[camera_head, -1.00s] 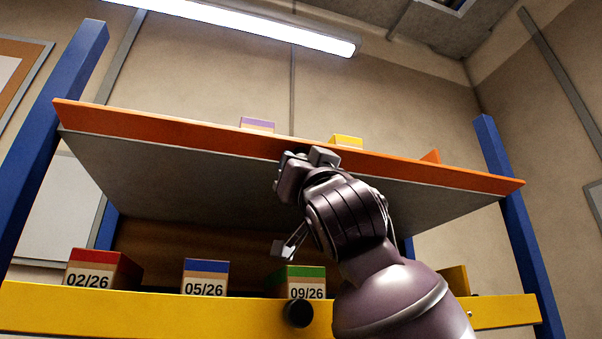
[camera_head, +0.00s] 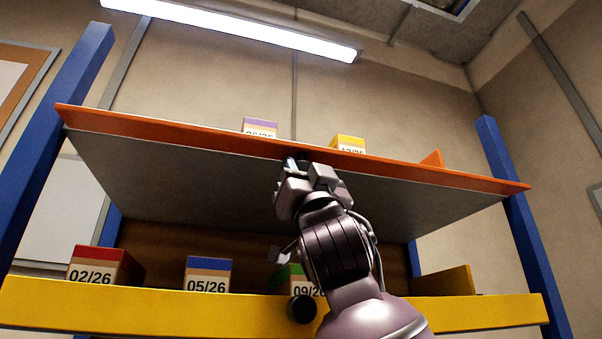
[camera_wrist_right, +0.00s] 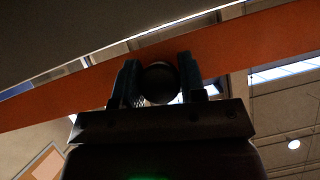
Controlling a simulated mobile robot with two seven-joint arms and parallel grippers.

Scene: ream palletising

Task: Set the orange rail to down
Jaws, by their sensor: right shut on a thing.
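The orange rail (camera_head: 200,136) runs along the front edge of the upper shelf. The tops of a purple-topped box (camera_head: 259,127) and a yellow-topped box (camera_head: 348,143) show above it, with their labels partly covered. My right gripper (camera_head: 290,166) is up at the middle of the rail. In the right wrist view its two fingers (camera_wrist_right: 159,82) are shut on a dark round knob in front of the orange rail (camera_wrist_right: 230,50). In the head view my gripper hides the knob. My left gripper is not in view.
Below, a yellow rail (camera_head: 150,307) with a black knob (camera_head: 301,309) fronts a lower shelf. Red-topped (camera_head: 95,268), blue-topped (camera_head: 208,274) and green-topped (camera_head: 290,273) boxes stand behind it. Blue posts (camera_head: 55,130) flank the shelves.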

